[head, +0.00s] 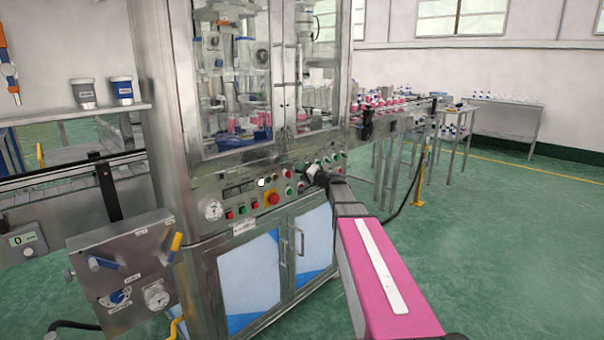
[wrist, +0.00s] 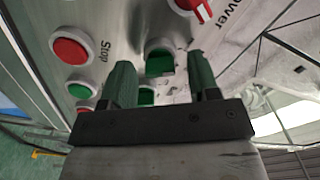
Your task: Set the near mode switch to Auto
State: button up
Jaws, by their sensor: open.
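My gripper (head: 318,176) is at the right part of the machine's button panel (head: 240,192), with its arm in from the lower right. In the wrist view, my gripper (wrist: 163,78) has its two dark green fingers apart, with no object clearly held. A dark-sided green control (wrist: 160,63) shows between the fingers, close to the panel; I cannot tell if they touch it. Another green control (wrist: 146,97) shows lower, partly hidden by the gripper. No mode or Auto label is readable, so I cannot tell which control is the near mode switch.
A red button (wrist: 72,48) marked Stop is left of the fingers; a red knob (wrist: 194,8) marked Power is above. A red emergency button (head: 273,198) is on the panel's left part. A steel control box (head: 125,265) stands at lower left. Green floor (head: 490,240) is clear at right.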

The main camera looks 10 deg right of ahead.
jog(key=shift+w+a, duration=0.15)
jog(key=c, duration=0.9)
jog(key=shift+m, duration=0.3)
jog(key=m, duration=1.1)
jog(key=shift+m, duration=0.3)
